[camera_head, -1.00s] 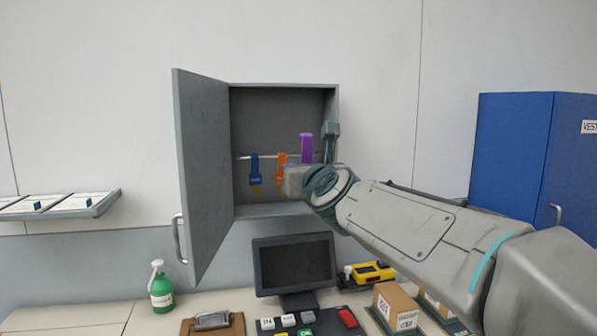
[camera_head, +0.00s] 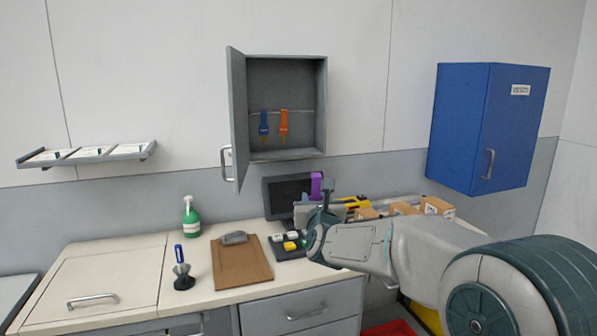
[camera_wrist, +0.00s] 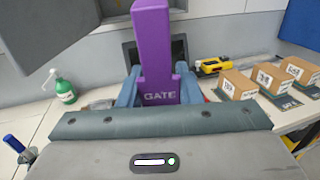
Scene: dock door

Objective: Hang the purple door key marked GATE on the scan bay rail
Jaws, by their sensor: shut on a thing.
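The purple key marked GATE (camera_wrist: 153,50) stands upright between the two fingers of my gripper (camera_wrist: 158,88) in the wrist view, with the lettering facing the camera. In the head view the purple key (camera_head: 316,183) shows above my gripper (camera_head: 322,190), in front of the right side of the monitor. My gripper is shut on it, over the counter and clear of the cabinet. The key's lower end is hidden by the gripper. I cannot make out the scan bay rail for certain in either view.
The grey cabinet (camera_head: 320,110) stands open, with a blue key (camera_head: 263,124) and an orange key (camera_head: 284,122) on its rail. Cardboard boxes (camera_wrist: 236,84) and a yellow device (camera_wrist: 210,66) lie to the right. A monitor (camera_head: 279,193), clipboard (camera_head: 240,270) and green bottle (camera_head: 190,220) stand nearby.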

